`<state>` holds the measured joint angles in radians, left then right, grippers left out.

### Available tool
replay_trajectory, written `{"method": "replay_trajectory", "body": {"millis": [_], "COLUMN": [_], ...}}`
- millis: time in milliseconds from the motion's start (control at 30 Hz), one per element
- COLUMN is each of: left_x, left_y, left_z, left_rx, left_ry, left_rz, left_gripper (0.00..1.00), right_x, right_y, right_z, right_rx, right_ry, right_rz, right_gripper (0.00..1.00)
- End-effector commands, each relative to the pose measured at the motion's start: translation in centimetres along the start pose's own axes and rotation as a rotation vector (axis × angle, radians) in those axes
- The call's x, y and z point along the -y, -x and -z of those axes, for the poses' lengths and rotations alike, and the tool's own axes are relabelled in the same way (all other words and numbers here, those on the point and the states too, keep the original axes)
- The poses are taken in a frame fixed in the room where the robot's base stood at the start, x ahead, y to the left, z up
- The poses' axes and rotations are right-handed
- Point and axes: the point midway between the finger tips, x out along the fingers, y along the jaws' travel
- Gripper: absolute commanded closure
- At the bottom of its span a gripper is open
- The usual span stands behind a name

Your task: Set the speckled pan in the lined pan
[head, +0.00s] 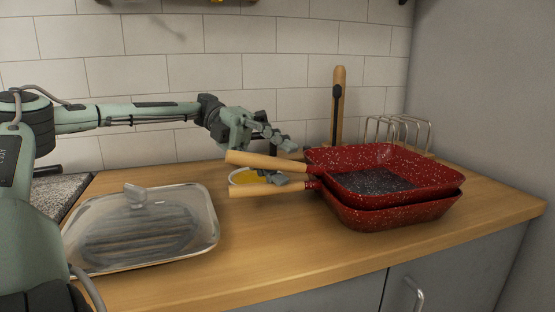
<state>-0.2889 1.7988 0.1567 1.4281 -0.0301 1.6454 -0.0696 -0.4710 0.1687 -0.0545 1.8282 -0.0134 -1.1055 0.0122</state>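The speckled pan (375,157) is red with white specks, square, with a dark speckled floor and a wooden handle (265,160) pointing left. It sits nested in a second red pan (395,217), whose wooden handle (270,189) lies just below the first. The lower pan's inside is hidden, so I cannot see any lining. My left gripper (280,161) is behind the upper handle, its fingers apart, one above and one below that handle. I cannot tell whether they touch it. My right gripper is out of view.
A glass-lidded rectangular dish (150,226) stands at the left of the wooden counter (270,245). A wooden upright holder (339,105) and a wire rack (400,130) stand behind the pans. The counter front is clear.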

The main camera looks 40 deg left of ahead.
Motion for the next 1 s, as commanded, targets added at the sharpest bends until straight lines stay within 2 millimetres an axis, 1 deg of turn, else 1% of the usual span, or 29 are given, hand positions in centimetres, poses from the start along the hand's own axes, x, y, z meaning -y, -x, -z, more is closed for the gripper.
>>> {"method": "replay_trajectory", "body": {"millis": [167,267,500,600,700,800,1000], "left_x": [-0.4,-0.4,-0.3,-0.2,-0.2,-0.1,0.0], "left_y": [0.0,0.8,4.8,6.2,7.1,7.5,7.5], "left_z": [0.0,-0.1,-0.1,-0.1,0.0,0.0,0.0], "left_rx": [-0.001,0.001,0.003,0.002,0.001,0.001,0.0], "left_ry": [0.011,0.01,0.008,0.008,0.005,0.002,0.001], "left_rz": [-0.005,-0.005,-0.005,-0.004,-0.003,-0.001,0.0], "left_gripper": [0.55,0.55,0.55,0.55,0.55,0.55,0.55], "right_x": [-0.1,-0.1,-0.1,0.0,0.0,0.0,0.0], "right_y": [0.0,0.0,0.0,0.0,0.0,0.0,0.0], "right_z": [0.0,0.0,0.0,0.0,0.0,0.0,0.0], "right_rx": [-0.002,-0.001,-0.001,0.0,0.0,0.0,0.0], "right_ry": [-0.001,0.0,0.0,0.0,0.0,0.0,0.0], "right_rz": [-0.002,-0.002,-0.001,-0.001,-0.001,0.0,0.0], "right_gripper": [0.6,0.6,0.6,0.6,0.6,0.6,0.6]}}
